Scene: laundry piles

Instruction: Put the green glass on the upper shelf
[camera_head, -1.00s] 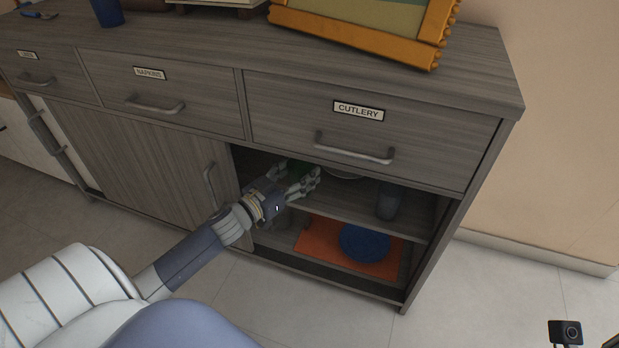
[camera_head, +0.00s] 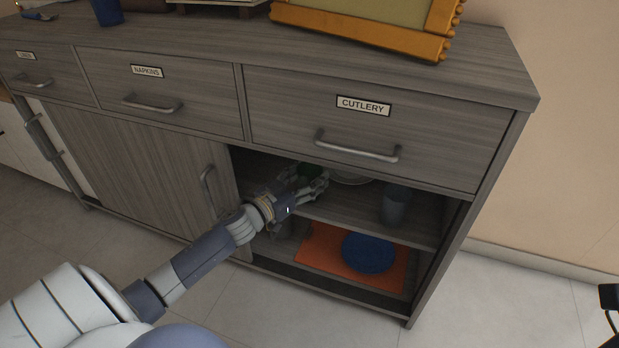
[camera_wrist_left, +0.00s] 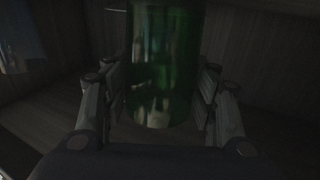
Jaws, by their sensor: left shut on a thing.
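The green glass (camera_wrist_left: 164,65) fills the middle of the left wrist view, upright between the two fingers. My left gripper (camera_wrist_left: 160,100) is shut on it. In the head view my left gripper (camera_head: 305,183) reaches into the open right bay of the cabinet, at the height of the upper shelf (camera_head: 352,207). Only a small dark green part of the glass (camera_head: 310,170) shows there, behind the fingers. Whether the glass touches the shelf is hidden. My right gripper is not clearly in view.
A blue-grey glass (camera_head: 394,206) stands on the upper shelf at the right, with a pale plate (camera_head: 350,179) behind. Below lie an orange cloth (camera_head: 318,251) and a blue round item (camera_head: 369,253). The cutlery drawer (camera_head: 420,140) hangs just above the opening.

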